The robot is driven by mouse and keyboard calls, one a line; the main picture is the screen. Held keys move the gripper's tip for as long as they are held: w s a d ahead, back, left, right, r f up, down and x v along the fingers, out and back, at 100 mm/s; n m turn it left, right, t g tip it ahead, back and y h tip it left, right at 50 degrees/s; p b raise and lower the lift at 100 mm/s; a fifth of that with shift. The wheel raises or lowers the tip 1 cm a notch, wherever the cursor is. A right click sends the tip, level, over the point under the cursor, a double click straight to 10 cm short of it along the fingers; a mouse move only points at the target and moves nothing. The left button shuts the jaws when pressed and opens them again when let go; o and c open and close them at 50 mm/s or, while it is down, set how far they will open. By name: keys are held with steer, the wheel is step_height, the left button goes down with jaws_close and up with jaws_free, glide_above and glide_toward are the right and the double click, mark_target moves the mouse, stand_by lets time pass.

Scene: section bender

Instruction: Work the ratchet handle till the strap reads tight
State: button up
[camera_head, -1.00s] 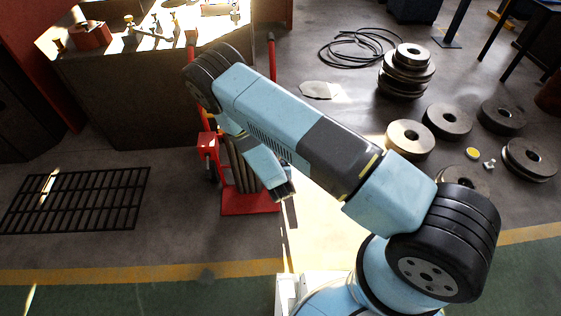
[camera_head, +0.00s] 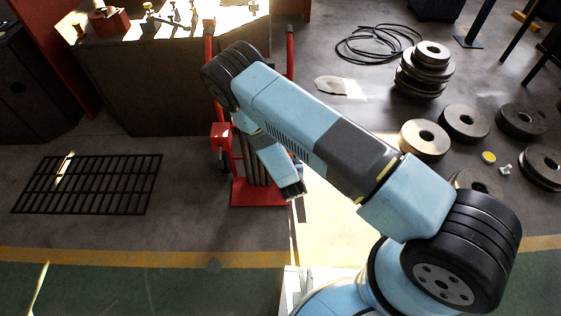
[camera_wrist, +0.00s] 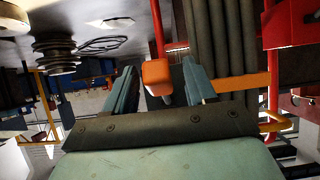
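A red hand truck (camera_head: 259,193) stands upright on the floor, carrying a bundle of long grey bars (camera_wrist: 226,40). An orange strap (camera_wrist: 242,82) crosses the bars in the wrist view. An orange block-shaped grip (camera_wrist: 157,74), apparently the ratchet handle, shows beside a red upright. My gripper (camera_wrist: 159,68) is open, its two fingers either side of the orange grip in the picture, with gaps on both sides. I cannot tell how deep the grip sits between them. In the head view my gripper (camera_head: 292,189) is by the truck's front. No strap reading is legible.
A red box (camera_head: 221,134) sits at the truck's left side. A dark bench (camera_head: 160,95) stands behind. A black grate (camera_head: 87,184) lies at left. Stacked rollers (camera_head: 425,70), loose rings (camera_head: 425,139) and a coiled cable (camera_head: 375,44) lie at right. The floor before the truck is clear.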

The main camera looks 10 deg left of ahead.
steer(key=shift+r, duration=0.1)
steer(key=v, duration=1.3)
steer(key=shift+s, duration=0.35)
steer(key=shift+w+a+r, duration=0.1)
steer(key=shift+r, duration=0.1)
